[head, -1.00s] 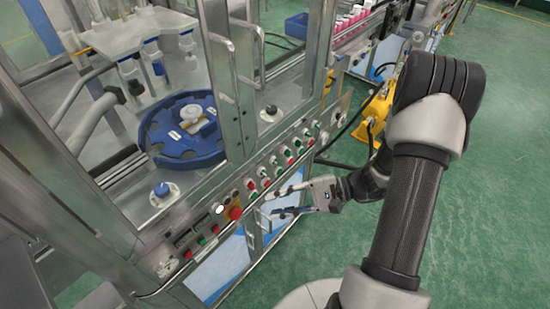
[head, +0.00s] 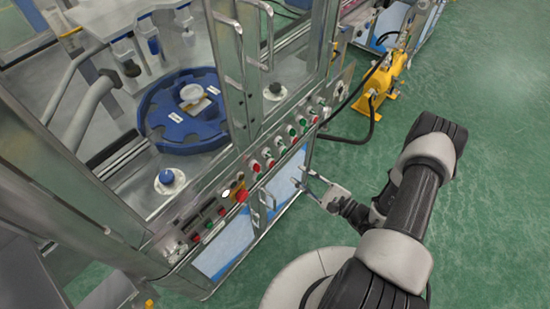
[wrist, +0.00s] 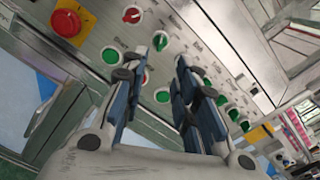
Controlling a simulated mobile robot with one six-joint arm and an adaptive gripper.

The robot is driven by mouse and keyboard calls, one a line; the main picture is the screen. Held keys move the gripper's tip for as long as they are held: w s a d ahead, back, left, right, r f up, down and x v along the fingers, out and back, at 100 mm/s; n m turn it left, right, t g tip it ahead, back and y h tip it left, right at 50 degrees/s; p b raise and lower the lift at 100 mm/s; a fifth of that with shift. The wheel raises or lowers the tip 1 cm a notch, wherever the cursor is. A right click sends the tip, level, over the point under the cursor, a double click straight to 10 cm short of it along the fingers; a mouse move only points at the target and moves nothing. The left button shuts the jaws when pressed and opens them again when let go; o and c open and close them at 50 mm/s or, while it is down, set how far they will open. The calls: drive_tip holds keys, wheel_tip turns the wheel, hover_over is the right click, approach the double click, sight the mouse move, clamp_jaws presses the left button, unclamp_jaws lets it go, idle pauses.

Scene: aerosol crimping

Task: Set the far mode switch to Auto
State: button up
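The control panel (head: 232,178) runs along the machine's front edge, with red and green buttons and knobs in rows. It also shows in the wrist view (wrist: 190,42). A red knob (wrist: 131,14) is at the panel's upper part there, and a green button (wrist: 110,56) is below it.
A red emergency stop (head: 242,194) on a yellow plate is on the near part of the panel. Metal door handles (head: 266,202) stick out below it. A yellow device (head: 383,80) with a black cable stands beyond. The green floor (head: 480,150) at right is open.

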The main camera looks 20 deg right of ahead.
sight(273, 157)
drive_tip(key=b+x, duration=0.1)
drive_tip(key=x, duration=1.1)
drive_tip(key=shift+d, duration=0.1)
clamp_jaws()
